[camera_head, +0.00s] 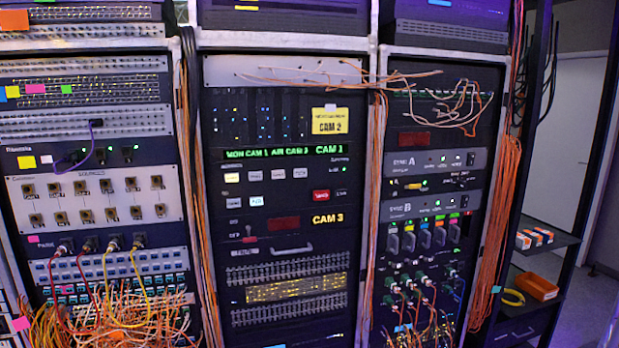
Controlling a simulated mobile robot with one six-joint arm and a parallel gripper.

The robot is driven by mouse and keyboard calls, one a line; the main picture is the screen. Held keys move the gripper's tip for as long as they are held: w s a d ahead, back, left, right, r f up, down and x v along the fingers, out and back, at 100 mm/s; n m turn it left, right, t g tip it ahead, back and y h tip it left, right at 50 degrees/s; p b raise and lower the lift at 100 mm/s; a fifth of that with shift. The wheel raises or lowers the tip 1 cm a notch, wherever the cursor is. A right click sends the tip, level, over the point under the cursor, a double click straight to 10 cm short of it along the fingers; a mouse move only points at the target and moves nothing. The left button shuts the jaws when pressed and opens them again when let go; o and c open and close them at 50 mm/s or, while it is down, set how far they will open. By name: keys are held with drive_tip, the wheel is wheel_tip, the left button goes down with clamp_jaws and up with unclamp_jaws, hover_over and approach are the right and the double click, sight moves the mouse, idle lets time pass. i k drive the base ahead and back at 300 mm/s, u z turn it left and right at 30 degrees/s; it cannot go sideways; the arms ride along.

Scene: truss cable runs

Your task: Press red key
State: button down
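A lit red key (321,195) sits on the middle rack's black panel (270,195), at the right end of the lower row of small keys. Several white keys (256,201) lie to its left and above it. The yellow text "CAM 3" (328,219) shows below it. Nothing covers the red key. My gripper is not in view.
Orange cables (370,210) hang between the middle and right racks, and loose cables (330,75) cross the middle rack's top. A tangle of patch cables (120,320) fills the lower left. Shelves with an orange box (537,286) stand at the right.

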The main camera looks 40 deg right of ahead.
sight(319, 195)
drive_tip(key=z, duration=0.05)
drive_tip(key=k, duration=1)
drive_tip(key=z, duration=0.65)
drive_tip(key=i, duration=1)
drive_tip(key=z, duration=0.1)
drive_tip(key=k, duration=0.2)
